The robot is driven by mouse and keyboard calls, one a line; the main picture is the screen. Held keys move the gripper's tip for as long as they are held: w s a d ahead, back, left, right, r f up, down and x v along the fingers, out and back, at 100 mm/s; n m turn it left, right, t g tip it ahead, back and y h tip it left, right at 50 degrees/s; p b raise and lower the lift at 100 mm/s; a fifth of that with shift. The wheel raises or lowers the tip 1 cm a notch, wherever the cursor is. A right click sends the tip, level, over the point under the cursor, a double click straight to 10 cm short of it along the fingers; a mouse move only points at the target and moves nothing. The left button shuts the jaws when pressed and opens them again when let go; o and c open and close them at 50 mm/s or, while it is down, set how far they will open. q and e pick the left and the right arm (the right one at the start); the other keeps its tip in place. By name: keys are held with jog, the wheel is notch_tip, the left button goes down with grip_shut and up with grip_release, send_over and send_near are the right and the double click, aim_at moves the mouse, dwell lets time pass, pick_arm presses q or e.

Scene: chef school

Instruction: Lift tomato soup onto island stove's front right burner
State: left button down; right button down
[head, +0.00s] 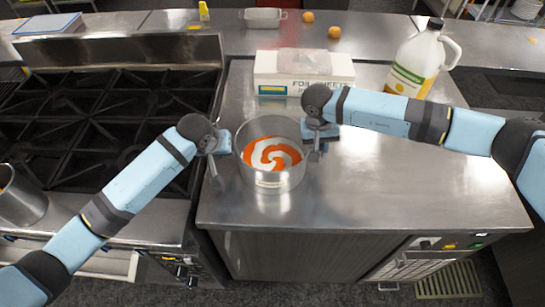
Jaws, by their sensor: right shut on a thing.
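A steel pot (273,181) holds orange-red tomato soup (262,157) with a white swirl. It appears upright over the steel counter, right of the stove; I cannot tell whether its base touches the counter. My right gripper (318,138) is shut on the pot's right side. My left gripper (220,146) is at the pot's left side; its fingers are too small and hidden to read. The black-grated island stove (97,112) is at left. My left arm covers part of its front right burner area.
A white box (303,69) stands behind the pot, with a large jug (418,62) to its right. Another steel pot (20,200) is at the left edge. Counter right of the pot is clear. A steel tray (263,17) and oranges (334,32) are at the back.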

pick_arm(q)
jog(key=shift+w+r, duration=0.1)
jog(key=shift+r, duration=0.15)
pick_arm(e)
jog(key=shift+w+r, duration=0.15)
jog(key=shift+r, duration=0.1)
